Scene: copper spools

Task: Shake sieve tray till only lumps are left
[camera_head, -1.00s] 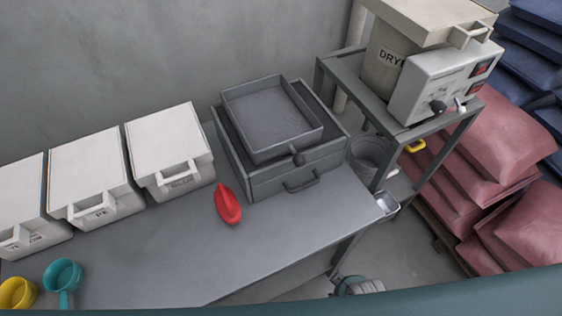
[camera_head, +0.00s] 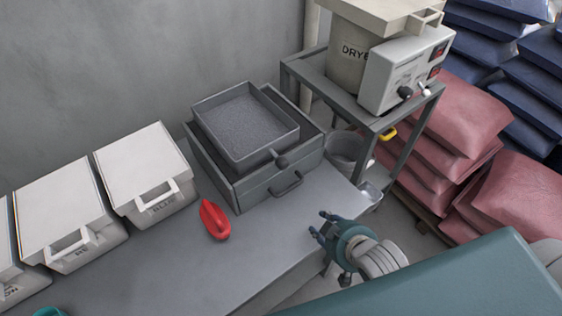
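The sieve tray (camera_head: 203,144) is a square grey tray with a short dark handle (camera_head: 282,161) at its front right corner. It sits on top of a larger grey box (camera_head: 262,187) with a pull handle on its front. The tray floor looks speckled grey; I cannot tell mesh from material, and no separate lumps stand out. My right gripper (camera_head: 317,222) is low at the table's front right edge, in front of the tray and apart from it. Its fingers point left, spread and empty.
White lidded bins (camera_head: 147,173) line the wall at left. A metal stand (camera_head: 372,120) with a dryer (camera_head: 350,62) is at right, with a grey bucket (camera_head: 345,150) under it. Pink sacks (camera_head: 460,118) are beyond. The table's front is clear.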

